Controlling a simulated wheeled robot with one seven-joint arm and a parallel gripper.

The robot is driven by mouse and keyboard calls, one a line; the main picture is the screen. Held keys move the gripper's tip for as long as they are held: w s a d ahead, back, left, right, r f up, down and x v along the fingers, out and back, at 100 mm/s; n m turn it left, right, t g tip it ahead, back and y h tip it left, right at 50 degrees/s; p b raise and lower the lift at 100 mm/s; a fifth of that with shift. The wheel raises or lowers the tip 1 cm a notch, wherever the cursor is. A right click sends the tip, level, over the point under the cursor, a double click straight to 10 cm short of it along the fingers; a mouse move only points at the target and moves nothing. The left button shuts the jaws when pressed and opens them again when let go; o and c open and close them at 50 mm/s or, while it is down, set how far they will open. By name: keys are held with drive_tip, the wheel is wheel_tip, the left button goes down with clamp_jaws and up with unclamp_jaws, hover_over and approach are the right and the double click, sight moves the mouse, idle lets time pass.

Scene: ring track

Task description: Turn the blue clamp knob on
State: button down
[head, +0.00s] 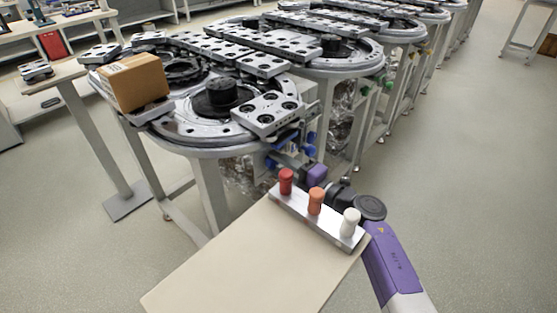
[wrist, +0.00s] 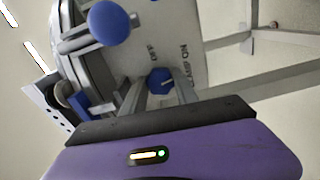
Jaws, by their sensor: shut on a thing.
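The blue clamp knob (wrist: 159,80) sits on a grey plate (wrist: 185,25) in the wrist view, with a small pale mark on its face. OFF and ON lettering, upside down here, is printed on the plate above it. My gripper (wrist: 160,88) has its two grey fingers on either side of the knob and is shut on it. In the head view my purple gripper body (head: 317,173) is at the near end of the track, beyond the board; its fingertips are hard to make out there.
A blue ball knob (wrist: 110,22) stands close above left of my fingers. A board (head: 250,265) with a rack of red, orange and white pegs (head: 315,201) lies in front. A cardboard box (head: 137,80) rests on the ring track (head: 205,150). Floor at right is clear.

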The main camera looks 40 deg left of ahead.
drive_tip(key=shift+m, duration=0.9)
drive_tip(key=shift+f+p, duration=0.1)
drive_tip(key=shift+p, duration=0.2)
drive_tip(key=c, duration=0.9)
unclamp_jaws()
drive_tip(key=shift+c, duration=0.2)
drive_tip(key=d+p, duration=0.2)
drive_tip(key=d, duration=0.5)
drive_tip(key=shift+s+d, duration=0.3)
drive_tip(key=shift+d, duration=0.1)
drive_tip(key=shift+p, duration=0.35)
